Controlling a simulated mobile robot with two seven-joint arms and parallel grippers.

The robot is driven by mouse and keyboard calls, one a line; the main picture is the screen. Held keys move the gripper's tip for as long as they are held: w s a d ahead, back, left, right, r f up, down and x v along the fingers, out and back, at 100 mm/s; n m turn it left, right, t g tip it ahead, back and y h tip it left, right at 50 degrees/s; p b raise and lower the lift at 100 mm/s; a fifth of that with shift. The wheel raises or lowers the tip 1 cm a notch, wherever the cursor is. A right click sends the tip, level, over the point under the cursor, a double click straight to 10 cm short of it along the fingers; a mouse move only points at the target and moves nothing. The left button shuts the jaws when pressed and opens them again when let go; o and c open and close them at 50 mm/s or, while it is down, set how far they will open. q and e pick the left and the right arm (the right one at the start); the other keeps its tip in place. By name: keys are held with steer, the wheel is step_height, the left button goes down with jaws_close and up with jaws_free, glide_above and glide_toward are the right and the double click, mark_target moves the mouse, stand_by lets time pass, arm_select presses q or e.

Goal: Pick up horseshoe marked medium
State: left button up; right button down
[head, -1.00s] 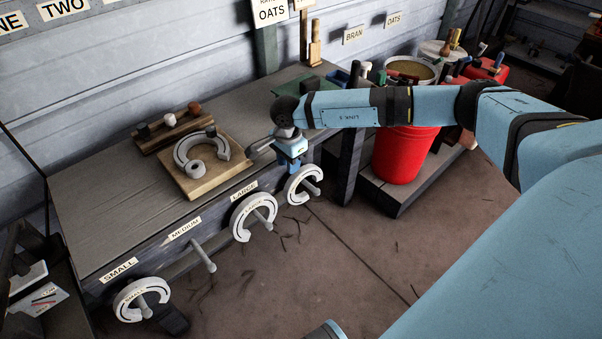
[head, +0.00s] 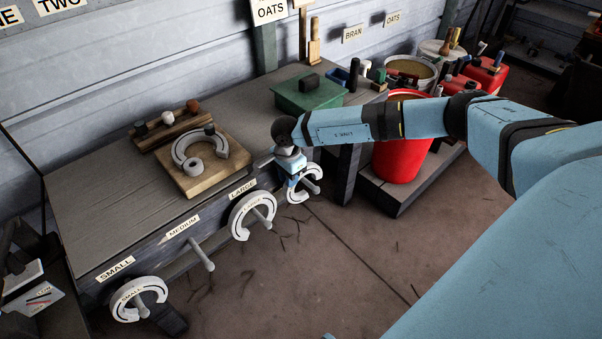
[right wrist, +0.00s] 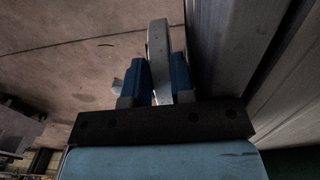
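A pale grey horseshoe (head: 296,197) hangs on the rightmost peg of the bench front; its marking is not readable, being partly hidden by my right gripper (head: 293,172). In the right wrist view the blue fingers (right wrist: 160,78) stand on either side of this horseshoe's edge (right wrist: 158,42). The right finger is close against it, and a narrow gap shows at the left finger, so the gripper looks open around it. The peg by the MEDIUM label (head: 183,230) is bare. Other horseshoes hang by SMALL (head: 122,309) and LARGE (head: 236,221). My left gripper is out of view.
A wooden board (head: 208,182) with a horseshoe and a ring lies on the bench (head: 95,215). A rack (head: 163,138) with tools stands behind it. A green box (head: 308,97) is at the bench's far end. A red bucket (head: 397,155) stands right of the bench.

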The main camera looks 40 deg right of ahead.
steer(key=shift+r, duration=0.1)
step_height(320, 180, up, 4)
steer(key=shift+f+p, duration=0.25)
steer(key=shift+p, duration=0.25)
steer(key=s+d+p, duration=0.1)
steer(key=s, duration=1.7)
steer(key=shift+d+p, duration=0.25)
steer(key=shift+p, duration=0.1)
steer(key=shift+f, duration=0.1)
steer(key=c, duration=1.6)
jaws_free()
jaws_close()
